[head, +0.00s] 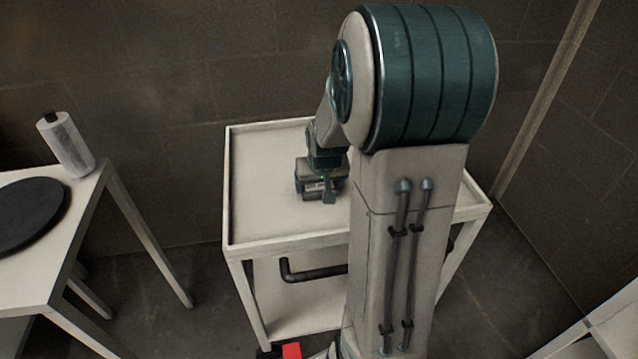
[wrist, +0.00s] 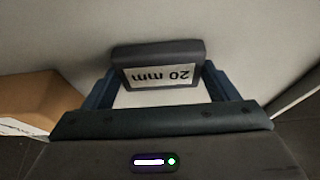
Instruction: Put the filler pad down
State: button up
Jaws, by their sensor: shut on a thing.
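The filler pad (wrist: 158,62) is a dark grey block with a white label reading "20 mm", upside down in the wrist view. My gripper (wrist: 158,80) is shut on it, with one finger at each side. In the head view my gripper (head: 322,180) is over the pale top of a white trolley (head: 260,205). I cannot make out the pad clearly there. The pale surface fills the background of the wrist view. I cannot tell whether the pad touches it.
The trolley top has a raised rim, and its left part is clear. A brown box (wrist: 38,100) stands left in the wrist view. My arm hides the trolley's right part.

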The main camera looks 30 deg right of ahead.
jog(key=shift+f, duration=0.15)
jog(key=o, duration=0.9)
jog(key=shift+r, duration=0.5)
jog(key=p+v, duration=0.3)
jog(key=v, duration=0.8)
jog(key=s+a+n+g, duration=0.1)
jog(key=s+a, duration=0.3)
jog(key=s+a+n, duration=0.1)
jog(key=s+a, duration=0.3)
jog(key=s, duration=0.1)
jog(key=s+a+n+g+y, duration=0.1)
jog(key=s+a, duration=0.3)
jog(key=s, duration=0.1)
jog(key=shift+s+a+f+g, duration=0.15)
jog(key=shift+a+f+g, duration=0.1)
jog(key=shift+g, duration=0.05)
jog(key=shift+t, duration=0.5)
jog(key=w+p+v, duration=0.1)
jog(key=p+v, duration=0.3)
jog(key=v, duration=0.1)
jog(key=w+p+v, duration=0.1)
jog(key=p+v, duration=0.4)
jog(key=w+r+p+v, duration=0.1)
jog(key=p+v, duration=0.3)
jog(key=v, duration=0.1)
jog(key=shift+w+r+p, duration=0.1)
jog(key=shift+w+p, duration=0.25)
